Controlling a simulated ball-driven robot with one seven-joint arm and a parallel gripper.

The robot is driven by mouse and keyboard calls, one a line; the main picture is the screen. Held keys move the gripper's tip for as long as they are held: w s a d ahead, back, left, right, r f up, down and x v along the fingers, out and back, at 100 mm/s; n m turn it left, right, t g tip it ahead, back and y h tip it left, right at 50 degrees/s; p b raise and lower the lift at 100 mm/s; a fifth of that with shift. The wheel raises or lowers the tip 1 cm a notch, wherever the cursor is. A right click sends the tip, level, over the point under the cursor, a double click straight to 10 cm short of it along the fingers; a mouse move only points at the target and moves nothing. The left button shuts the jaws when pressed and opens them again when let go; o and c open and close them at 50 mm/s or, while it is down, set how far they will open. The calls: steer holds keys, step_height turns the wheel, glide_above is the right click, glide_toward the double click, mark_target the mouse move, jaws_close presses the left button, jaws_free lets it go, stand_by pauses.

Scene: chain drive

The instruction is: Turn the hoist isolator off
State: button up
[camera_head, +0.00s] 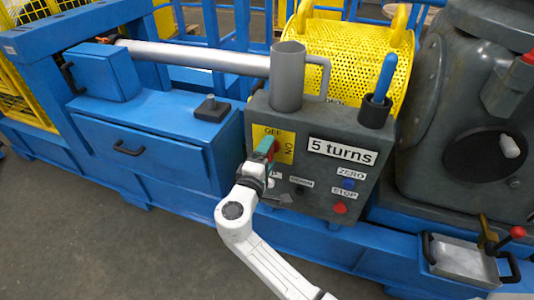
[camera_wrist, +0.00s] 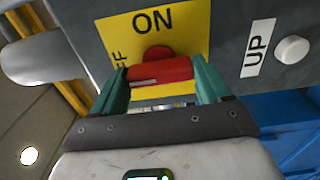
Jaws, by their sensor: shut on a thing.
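The hoist isolator is a red handle (camera_wrist: 160,70) on a yellow plate (camera_wrist: 185,30) marked ON and OFF. In the wrist view ON is at the top and OFF, partly hidden, is at the left. The handle's bar lies crosswise between my two green fingers. My gripper (camera_wrist: 161,86) is shut on this bar, one finger at each end. In the head view my gripper (camera_head: 264,156) reaches the plate (camera_head: 283,143) on the grey control box from below left, and the red handle (camera_head: 274,146) is mostly hidden. Which mark the handle points to is unclear.
The control box (camera_head: 335,185) also carries a "5 turns" display (camera_head: 342,151), a blue ZERO button (camera_head: 348,183), a red STOP button (camera_head: 340,208) and a black DOWN button (camera_head: 299,191). A white button beside UP (camera_wrist: 292,50) is close right of my fingers. A blue-handled lever (camera_head: 385,80) stands above.

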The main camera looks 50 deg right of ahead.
steer(key=shift+w+r, duration=0.1)
steer(key=shift+w, duration=0.05)
steer(key=o, duration=1)
steer(key=v, duration=1)
steer(key=shift+a+p, duration=0.3)
steer(key=shift+a, duration=0.05)
